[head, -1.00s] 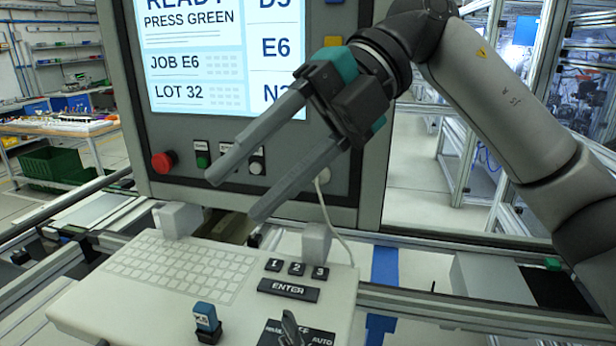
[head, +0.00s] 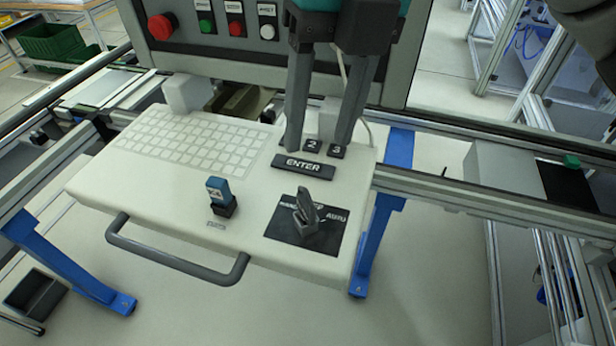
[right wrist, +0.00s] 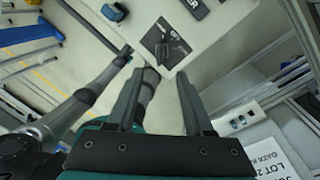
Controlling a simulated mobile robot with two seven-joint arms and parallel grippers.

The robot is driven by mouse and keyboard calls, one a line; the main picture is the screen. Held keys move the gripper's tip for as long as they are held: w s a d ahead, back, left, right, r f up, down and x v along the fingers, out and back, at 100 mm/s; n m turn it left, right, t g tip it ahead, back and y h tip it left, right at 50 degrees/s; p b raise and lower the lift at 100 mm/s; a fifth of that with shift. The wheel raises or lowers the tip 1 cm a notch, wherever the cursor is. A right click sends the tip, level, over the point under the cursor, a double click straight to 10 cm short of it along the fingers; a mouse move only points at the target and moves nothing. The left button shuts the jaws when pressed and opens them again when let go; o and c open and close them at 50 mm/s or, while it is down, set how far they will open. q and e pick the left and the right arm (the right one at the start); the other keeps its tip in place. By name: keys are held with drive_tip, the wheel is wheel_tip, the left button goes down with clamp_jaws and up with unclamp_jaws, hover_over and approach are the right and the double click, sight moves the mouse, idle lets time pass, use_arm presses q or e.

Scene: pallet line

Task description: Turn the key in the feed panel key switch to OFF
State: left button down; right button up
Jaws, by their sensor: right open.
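The key switch (head: 313,226) sits on a black label plate at the right front of the pale panel (head: 175,205). Its grey key (head: 306,205) stands up from it, and AUTO is readable at the plate's right side. The key also shows in the right wrist view (right wrist: 178,46), just beyond my fingertips. My right gripper (head: 316,146) is open and empty, fingers pointing down over the ENTER and number keys, behind the key switch. It also shows in the right wrist view (right wrist: 160,78). The exact key direction is hard to tell. My left gripper is not in view.
A blue-topped block (head: 217,190) stands on the panel left of the key switch. A grey handle (head: 175,262) runs along the panel's front edge. Behind are the keyboard (head: 195,138) and an upright console with a red button (head: 161,27). Space above the panel front is clear.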

sight(306, 199)
drive_tip(key=f, duration=0.3)
drive_tip(key=a+f, duration=0.1)
drive_tip(key=f, duration=0.2)
drive_tip(key=f+p, duration=0.1)
drive_tip(key=f, duration=0.2)
drive_tip(key=shift+s+a+f, duration=0.15)
drive_tip(key=shift+s+a, duration=0.05)
drive_tip(key=shift+s, duration=0.05)
clamp_jaws()
